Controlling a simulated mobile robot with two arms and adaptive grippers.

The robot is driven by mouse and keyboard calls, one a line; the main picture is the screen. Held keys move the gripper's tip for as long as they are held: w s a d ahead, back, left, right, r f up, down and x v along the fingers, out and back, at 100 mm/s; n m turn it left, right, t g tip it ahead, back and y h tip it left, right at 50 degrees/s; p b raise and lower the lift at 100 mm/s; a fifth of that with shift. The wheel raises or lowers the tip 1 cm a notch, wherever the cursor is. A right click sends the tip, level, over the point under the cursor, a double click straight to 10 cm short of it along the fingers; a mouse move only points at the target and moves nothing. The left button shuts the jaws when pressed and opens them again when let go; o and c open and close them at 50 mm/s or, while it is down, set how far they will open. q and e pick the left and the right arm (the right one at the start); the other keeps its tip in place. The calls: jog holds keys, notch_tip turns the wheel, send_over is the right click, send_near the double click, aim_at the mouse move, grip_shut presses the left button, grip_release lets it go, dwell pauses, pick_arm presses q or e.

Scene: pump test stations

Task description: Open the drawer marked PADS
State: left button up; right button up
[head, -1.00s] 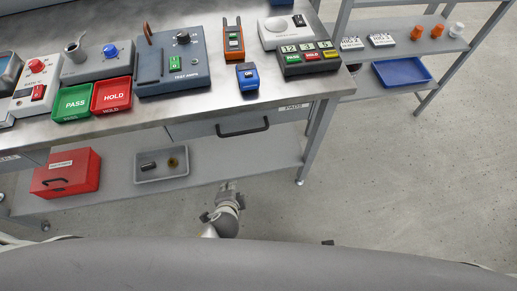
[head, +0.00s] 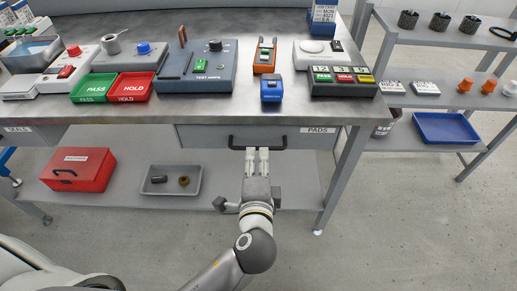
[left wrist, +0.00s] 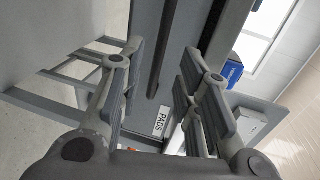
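The drawer marked PADS (head: 200,136) is a grey front under the bench top, and it looks shut. Its PADS label (head: 318,130) is at the right end and also shows in the left wrist view (left wrist: 161,121). A dark bar handle (head: 285,141) is on the front, partly covered by my gripper. My left gripper (head: 257,152) is at the handle, pointing at the drawer front. In the left wrist view its fingers (left wrist: 160,80) are apart, with the dark handle bar (left wrist: 160,55) seen between them. Contact cannot be told. My right gripper is not in view.
The bench top holds green PASS (head: 94,87) and red HOLD (head: 132,88) trays and several instruments. A red box (head: 77,169) and a grey tray (head: 171,181) are on the lower shelf. A rack with a blue tray (head: 446,128) stands right. The floor at lower right is clear.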

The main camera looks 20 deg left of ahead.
aim_at(257, 148)
pick_arm(q)
jog(key=x, duration=0.5)
jog(key=shift+w+f, duration=0.1)
jog(key=shift+w, duration=0.1)
jog(key=shift+w+a, duration=0.15)
jog(key=shift+w, duration=0.15)
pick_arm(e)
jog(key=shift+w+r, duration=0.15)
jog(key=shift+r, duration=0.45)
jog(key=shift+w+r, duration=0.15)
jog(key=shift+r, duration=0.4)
pick_arm(q)
jog(key=shift+c, duration=0.4)
jog(key=shift+f, duration=0.1)
grip_shut()
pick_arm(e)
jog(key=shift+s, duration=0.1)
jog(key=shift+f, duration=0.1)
